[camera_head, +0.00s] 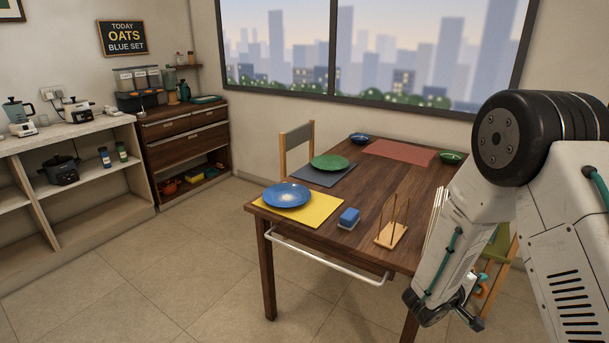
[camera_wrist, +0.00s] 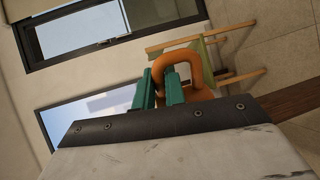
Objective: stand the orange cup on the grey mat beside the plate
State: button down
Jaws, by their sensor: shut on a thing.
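The orange cup (camera_wrist: 204,104) is in my gripper (camera_wrist: 160,82). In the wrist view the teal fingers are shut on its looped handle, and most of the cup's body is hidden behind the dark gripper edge. In the head view only a bit of the orange cup (camera_head: 483,284) shows at my gripper (camera_head: 474,291), low at the right, beside the table. The grey mat (camera_head: 345,180) lies at the table's far left side. A green plate (camera_head: 330,161) sits on it and covers much of it. Bare mat shows around the plate.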

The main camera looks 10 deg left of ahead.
aim_at(325, 180)
jog(key=u, duration=0.55)
jog(key=i, duration=1.5)
